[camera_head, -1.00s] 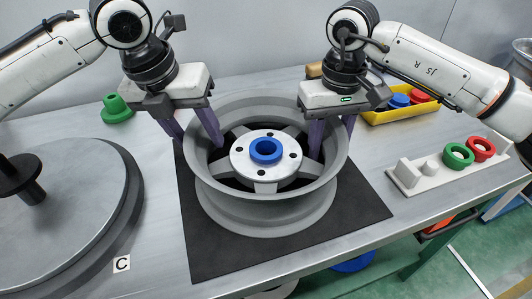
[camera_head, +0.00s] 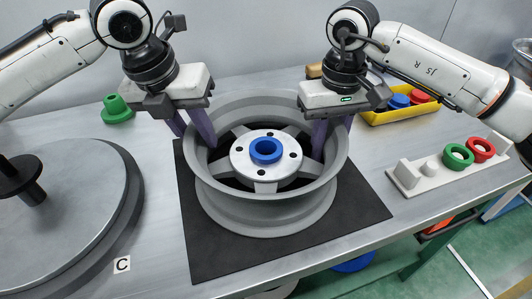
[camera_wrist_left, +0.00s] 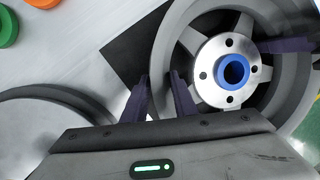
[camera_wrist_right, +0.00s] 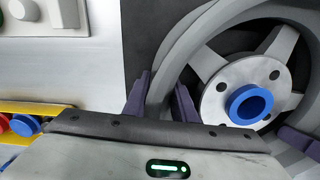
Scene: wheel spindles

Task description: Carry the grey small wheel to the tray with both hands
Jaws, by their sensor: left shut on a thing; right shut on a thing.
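The grey small wheel (camera_head: 265,222) lies flat on a black mat (camera_head: 228,256) in the head view. It has a pale hub with a blue ring (camera_head: 266,150) in its centre. My left gripper (camera_head: 198,138) is shut on the wheel's rim at the upper left, one finger inside and one outside; the rim also shows between its fingers in the left wrist view (camera_wrist_left: 160,90). My right gripper (camera_head: 333,135) is shut on the rim at the upper right in the same way, as the right wrist view (camera_wrist_right: 160,92) shows. I cannot tell which thing is the tray.
A round grey plate (camera_head: 85,215) with a dark spindle stands left, near a label C (camera_head: 122,264). A green part (camera_head: 117,108) lies behind it. A yellow bin (camera_head: 400,113) and a white holder (camera_head: 432,177) with green and red rings stand right. The table's front edge is close to the mat.

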